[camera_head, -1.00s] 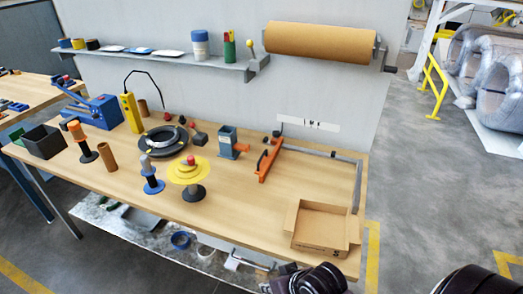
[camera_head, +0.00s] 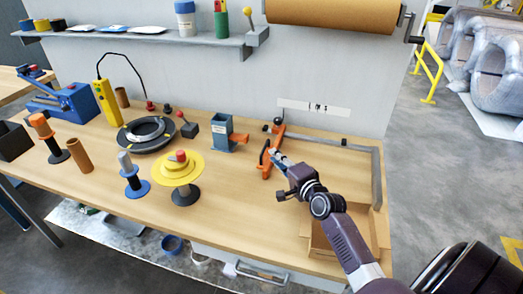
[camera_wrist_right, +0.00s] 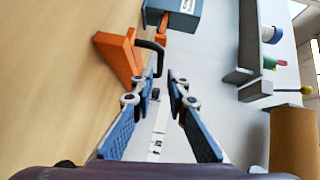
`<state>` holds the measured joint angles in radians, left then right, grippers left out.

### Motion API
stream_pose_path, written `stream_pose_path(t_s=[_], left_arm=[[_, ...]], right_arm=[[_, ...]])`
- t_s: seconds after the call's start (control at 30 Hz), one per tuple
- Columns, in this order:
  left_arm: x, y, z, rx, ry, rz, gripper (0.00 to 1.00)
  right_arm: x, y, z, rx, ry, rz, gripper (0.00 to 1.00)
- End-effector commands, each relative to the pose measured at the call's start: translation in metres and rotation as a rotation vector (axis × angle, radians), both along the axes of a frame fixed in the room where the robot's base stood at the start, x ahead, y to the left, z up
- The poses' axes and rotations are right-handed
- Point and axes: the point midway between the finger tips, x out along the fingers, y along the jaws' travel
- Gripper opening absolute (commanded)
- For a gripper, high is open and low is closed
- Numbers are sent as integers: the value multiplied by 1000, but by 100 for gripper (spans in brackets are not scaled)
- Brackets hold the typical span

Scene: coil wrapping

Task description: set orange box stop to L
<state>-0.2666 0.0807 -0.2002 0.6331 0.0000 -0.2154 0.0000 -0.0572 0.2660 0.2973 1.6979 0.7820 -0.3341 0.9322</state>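The orange box stop (camera_head: 267,170) stands on the workbench at the left end of a grey rail. In the wrist view the right gripper (camera_wrist_right: 166,80) is open with an empty gap. A white label strip (camera_head: 300,106) is on the wall behind; its letters are too small to read surely. My left gripper is out of view.
A blue device (camera_head: 222,132) stands left of the stop. An open cardboard box (camera_head: 318,240) is at the front right, partly behind my arm. The grey rail (camera_head: 377,180) bounds the right side. A paper roll (camera_head: 335,12) hangs above.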

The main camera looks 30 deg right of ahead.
Motion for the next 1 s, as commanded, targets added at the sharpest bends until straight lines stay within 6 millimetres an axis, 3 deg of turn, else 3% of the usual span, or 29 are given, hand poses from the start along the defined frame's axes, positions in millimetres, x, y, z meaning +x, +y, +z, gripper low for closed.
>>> stream_pose_path(t_s=[0.2, 0.3, 0.43, 0.7, 1.0], left_arm=[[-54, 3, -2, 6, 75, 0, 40], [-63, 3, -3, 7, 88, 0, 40], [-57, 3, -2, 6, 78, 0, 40], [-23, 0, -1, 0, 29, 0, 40], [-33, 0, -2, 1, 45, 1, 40]], right_arm=[[21, -3, -1, 2, -2, -1, 14], [36, -4, -3, 2, -2, 0, 14], [53, -5, -6, 1, -1, 0, 14], [74, -7, -10, 0, -1, 0, 14], [76, -7, -11, 0, 0, 1, 14]])
